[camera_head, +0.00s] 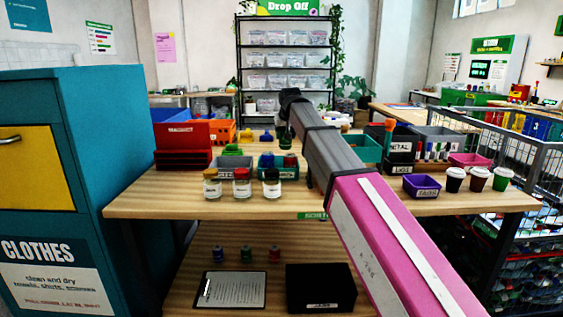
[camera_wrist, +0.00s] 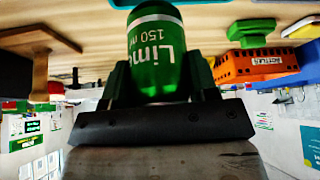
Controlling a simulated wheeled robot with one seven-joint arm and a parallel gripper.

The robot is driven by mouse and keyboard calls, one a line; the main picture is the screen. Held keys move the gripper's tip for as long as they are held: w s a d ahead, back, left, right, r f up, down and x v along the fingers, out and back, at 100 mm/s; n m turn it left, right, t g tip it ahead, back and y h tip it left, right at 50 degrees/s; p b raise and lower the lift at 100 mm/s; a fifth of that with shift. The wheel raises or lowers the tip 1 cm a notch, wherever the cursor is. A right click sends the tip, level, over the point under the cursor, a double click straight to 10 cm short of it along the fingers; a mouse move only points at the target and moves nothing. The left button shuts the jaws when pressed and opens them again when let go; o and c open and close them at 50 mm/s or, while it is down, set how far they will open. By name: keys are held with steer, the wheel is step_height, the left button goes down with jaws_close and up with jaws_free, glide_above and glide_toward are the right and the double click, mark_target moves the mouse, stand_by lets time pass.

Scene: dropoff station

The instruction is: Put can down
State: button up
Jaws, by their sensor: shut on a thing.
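A green can (camera_wrist: 158,52) marked "Lime 150 ml" is between the fingers of my gripper (camera_wrist: 160,84) in the wrist view, which shows the room upside down. The gripper is shut on the can. The can's far end points to the wooden table top (camera_wrist: 215,14); I cannot tell if it touches. In the head view my gripper (camera_head: 286,122) is over the back middle of the table (camera_head: 150,205), and the can is small, dark and hard to make out there.
Glass jars (camera_head: 241,184) stand at the front, with a teal tray (camera_head: 290,172) behind. A red box (camera_head: 183,145) and orange crate (camera_head: 222,131) are left. A purple bin (camera_head: 421,187), cups (camera_head: 479,179) and a "METAL" box (camera_head: 398,147) are right. Bare wood shows front left.

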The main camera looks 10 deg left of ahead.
mark_target(286, 149)
step_height(286, 149, down, 8)
steer(key=shift+f, duration=0.25)
steer(key=shift+f, duration=0.45)
steer(key=o, duration=0.6)
steer(key=shift+r, duration=0.35)
steer(key=v, duration=1.2)
steer(key=shift+r, duration=0.2)
